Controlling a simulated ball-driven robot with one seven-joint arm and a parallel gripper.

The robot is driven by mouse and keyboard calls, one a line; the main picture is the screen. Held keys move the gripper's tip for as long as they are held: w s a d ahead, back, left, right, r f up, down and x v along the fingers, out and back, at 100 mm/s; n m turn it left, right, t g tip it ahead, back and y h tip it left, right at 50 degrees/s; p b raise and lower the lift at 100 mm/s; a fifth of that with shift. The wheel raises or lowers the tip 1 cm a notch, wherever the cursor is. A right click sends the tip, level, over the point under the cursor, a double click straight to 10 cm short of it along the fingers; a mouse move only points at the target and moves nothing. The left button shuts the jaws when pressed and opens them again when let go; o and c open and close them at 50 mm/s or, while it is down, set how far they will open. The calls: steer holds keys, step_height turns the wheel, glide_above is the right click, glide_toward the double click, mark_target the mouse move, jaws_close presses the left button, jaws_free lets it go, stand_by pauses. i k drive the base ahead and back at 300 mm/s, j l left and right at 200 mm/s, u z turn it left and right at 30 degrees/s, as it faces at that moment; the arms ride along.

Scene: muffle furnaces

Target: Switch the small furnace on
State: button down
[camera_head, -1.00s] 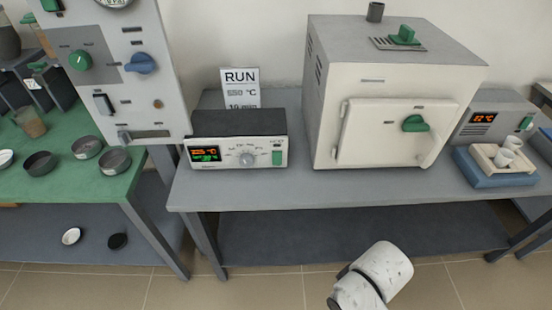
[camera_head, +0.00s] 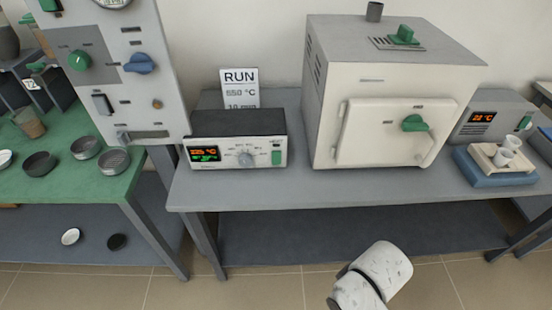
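The small furnace (camera_head: 400,105) is a white box with a grey top, standing on the grey bench. Its front door (camera_head: 385,134) is shut and carries a green handle (camera_head: 414,123). Left of it stands a low controller box (camera_head: 238,140) with a lit orange and green display (camera_head: 205,153), a round grey knob (camera_head: 246,160) and a green rocker switch (camera_head: 276,158). Right of the furnace, a grey unit (camera_head: 490,116) has a lit orange display (camera_head: 482,117) and a green switch (camera_head: 525,123). A white part of my arm shows at the bottom; my gripper is not visible.
A sign reading RUN, 550 °C (camera_head: 240,88) stands behind the controller. A blue block with a tray of white crucibles (camera_head: 492,172) sits at the bench's right. A tall panel (camera_head: 120,70) and a green table (camera_head: 70,185) with several dishes are at left. The bench front (camera_head: 330,188) is clear.

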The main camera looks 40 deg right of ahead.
mark_target(276, 155)
steer(key=i+j, duration=0.1)
steer(key=j, duration=0.2)
steer(key=i+j, duration=0.1)
steer(key=j, duration=0.2)
steer(key=z, duration=1.65)
